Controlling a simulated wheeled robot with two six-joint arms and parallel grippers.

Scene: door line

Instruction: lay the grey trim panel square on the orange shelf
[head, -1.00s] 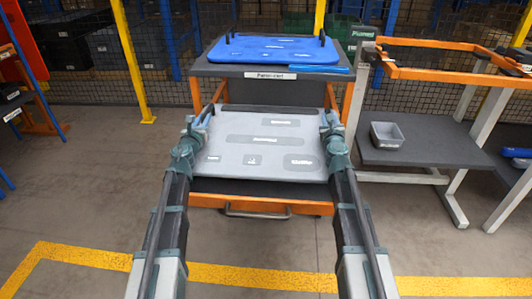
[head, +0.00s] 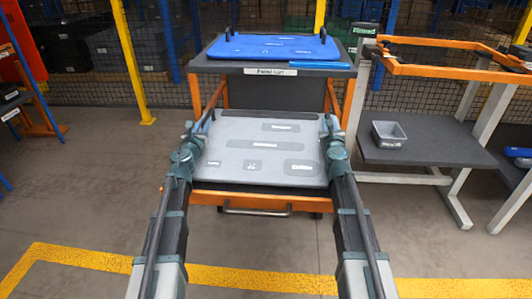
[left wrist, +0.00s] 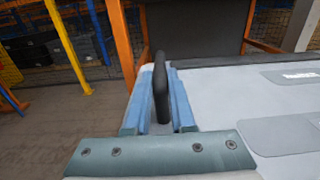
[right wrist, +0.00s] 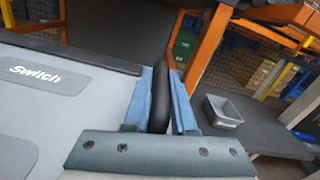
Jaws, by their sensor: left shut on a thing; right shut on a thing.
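The grey trim panel (head: 225,150) lies roughly level between my two arms, with its front edge just above the orange front bar of the orange shelf (head: 262,200). Whether it touches the shelf I cannot tell. My left gripper (head: 207,121) is shut on the black handle at the panel's left side, which stands between the blue fingers in the left wrist view (left wrist: 160,95). My right gripper (head: 325,122) is shut on the right black handle, also seen in the right wrist view (right wrist: 159,98). The panel hides most of the shelf surface.
A blue panel (head: 270,47) with black handles lies on the cart's dark upper deck (head: 215,66), above and behind the grey panel. To the right stands a table (head: 425,135) with a grey bin (head: 388,135) and an orange frame (head: 440,72) above. Floor at left is clear.

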